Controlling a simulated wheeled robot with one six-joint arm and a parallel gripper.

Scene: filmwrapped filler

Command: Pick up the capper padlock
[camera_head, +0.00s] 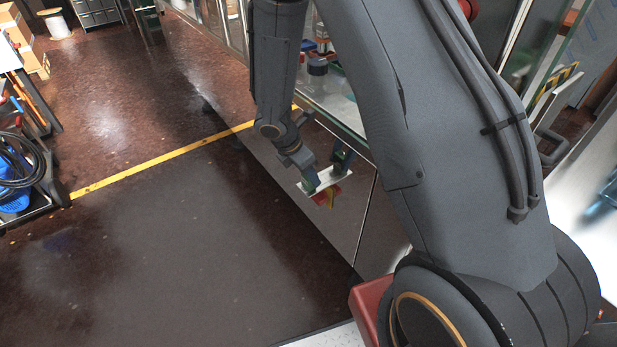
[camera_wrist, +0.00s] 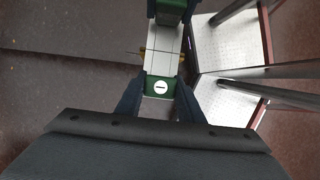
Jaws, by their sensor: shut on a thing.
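My gripper (camera_head: 326,176) is in front of the steel machine panel in the head view. Its two green-tipped fingers are shut on a flat white piece (camera_head: 331,181). A small red and yellow part (camera_head: 328,196) shows just below the white piece; I cannot tell whether it is the padlock or joined to the white piece. In the wrist view, the pale held piece (camera_wrist: 161,47) lies between the fingers of my gripper (camera_wrist: 165,45), with small yellow bits at its sides. The padlock's shackle cannot be made out in either view.
The steel panel (camera_head: 352,222) of the machine stands close beside my gripper, with glass above it. A yellow floor line (camera_head: 160,157) crosses the dark floor. A cart with a black hose (camera_head: 20,170) stands at far left. The floor at centre left is clear.

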